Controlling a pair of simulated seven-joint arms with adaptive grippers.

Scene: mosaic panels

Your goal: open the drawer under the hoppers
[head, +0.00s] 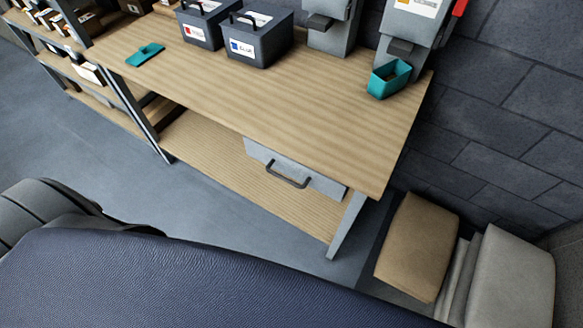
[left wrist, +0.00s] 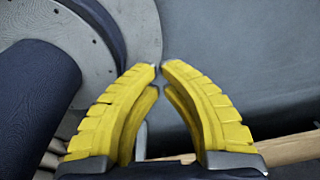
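The drawer (head: 262,153) hangs under the front edge of the wooden workbench, toward its right end. Its light grey front looks closed, and its dark bar handle (head: 287,176) is unobstructed. Two grey hoppers (head: 333,38) (head: 418,25) stand on the bench against the wall, above and behind the drawer; their tops are cut off. My left gripper (left wrist: 160,68) shows in the left wrist view with its yellow fingertips almost meeting and nothing between them. It is apart from the drawer and does not show in the head view. My right gripper is not in view.
The bench top (head: 240,100) is mostly clear. A teal bin (head: 390,79) sits under the right hopper. Two dark boxes (head: 262,45) and a teal item (head: 146,54) lie further left. Sacks (head: 418,245) stand right of the bench leg. Floor before the bench is free.

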